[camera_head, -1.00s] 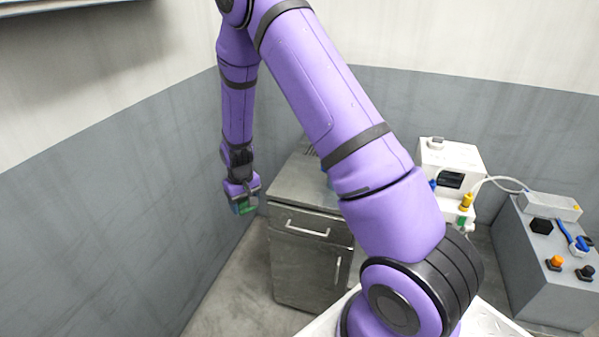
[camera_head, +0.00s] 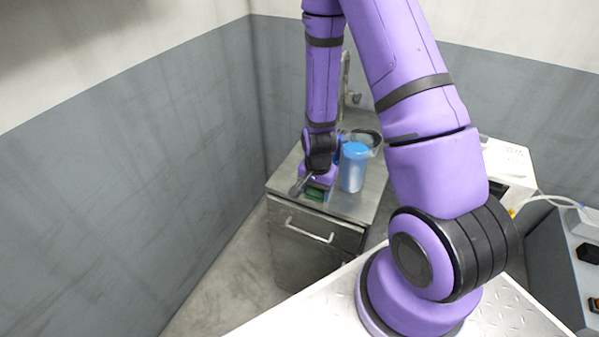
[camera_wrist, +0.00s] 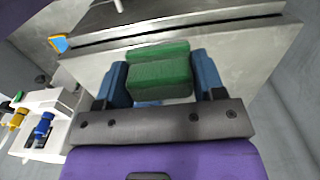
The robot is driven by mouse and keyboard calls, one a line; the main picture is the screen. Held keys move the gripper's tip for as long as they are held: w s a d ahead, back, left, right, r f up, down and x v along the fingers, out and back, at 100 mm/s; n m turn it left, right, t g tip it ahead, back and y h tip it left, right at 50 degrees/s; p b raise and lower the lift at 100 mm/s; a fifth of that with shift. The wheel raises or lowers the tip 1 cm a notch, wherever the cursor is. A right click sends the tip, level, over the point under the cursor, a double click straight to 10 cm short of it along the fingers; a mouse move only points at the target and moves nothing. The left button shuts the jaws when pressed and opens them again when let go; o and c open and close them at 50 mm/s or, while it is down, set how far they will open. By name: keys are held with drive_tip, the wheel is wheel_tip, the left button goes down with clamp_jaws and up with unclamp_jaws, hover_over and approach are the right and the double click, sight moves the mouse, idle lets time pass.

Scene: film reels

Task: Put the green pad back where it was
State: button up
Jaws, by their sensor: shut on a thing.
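The green pad (camera_wrist: 160,80) is a block held between the two blue fingers of my gripper (camera_wrist: 162,85) in the wrist view. In the head view the green pad (camera_head: 315,193) shows under my gripper (camera_head: 315,188), at the front left part of the steel cabinet's top (camera_head: 348,208). Whether the pad touches the top or hangs just over it, I cannot tell. My gripper is shut on the pad. Its fingers are mostly hidden in the head view.
A blue-lidded cup (camera_head: 353,168) stands close to the right of my gripper on the cabinet top. A dark round bowl (camera_head: 366,138) and a tap (camera_head: 345,80) are behind it. White and grey equipment (camera_head: 508,165) stands at the right.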

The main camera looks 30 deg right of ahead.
drive_tip(key=w+d, duration=0.1)
drive_tip(key=w, duration=0.4)
drive_tip(key=w+d+f, duration=0.1)
drive_tip(key=w, duration=0.4)
drive_tip(key=w+d, duration=0.1)
drive_tip(key=w, duration=0.3)
drive_tip(key=shift+w+d+f, duration=0.1)
drive_tip(key=shift+w+f, duration=0.1)
drive_tip(key=shift+w, duration=0.2)
drive_tip(key=shift+w+f, duration=0.15)
drive_tip(key=shift+f, duration=1.65)
drive_tip(key=shift+f, duration=0.1)
drive_tip(key=o, duration=1)
drive_tip(key=shift+c, duration=0.2)
